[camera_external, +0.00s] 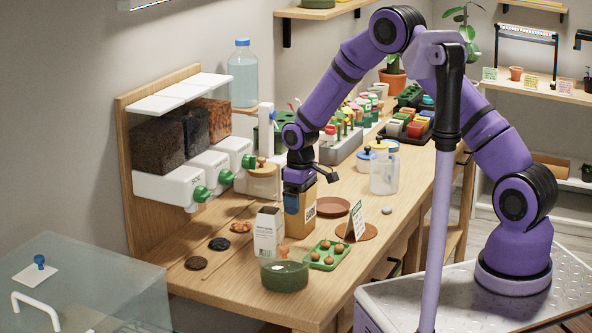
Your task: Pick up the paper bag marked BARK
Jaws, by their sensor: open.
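A brown paper bag (301,222) stands upright on the wooden bench, with a pale label whose letters are too small to read for sure. My gripper (299,197) points down at the top of this bag and is open. One finger shows against the bag's near left side. The other finger is mostly hidden, so I cannot tell whether the jaws touch the bag. A white carton-like pack (268,232) with a dark top and small print stands close in front of the brown bag, to its left.
A green bowl (285,277) and a green tray of brown balls (327,256) are in front. A card (356,221) and a terracotta saucer (333,207) are at the right. Glass jars (384,172) stand behind.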

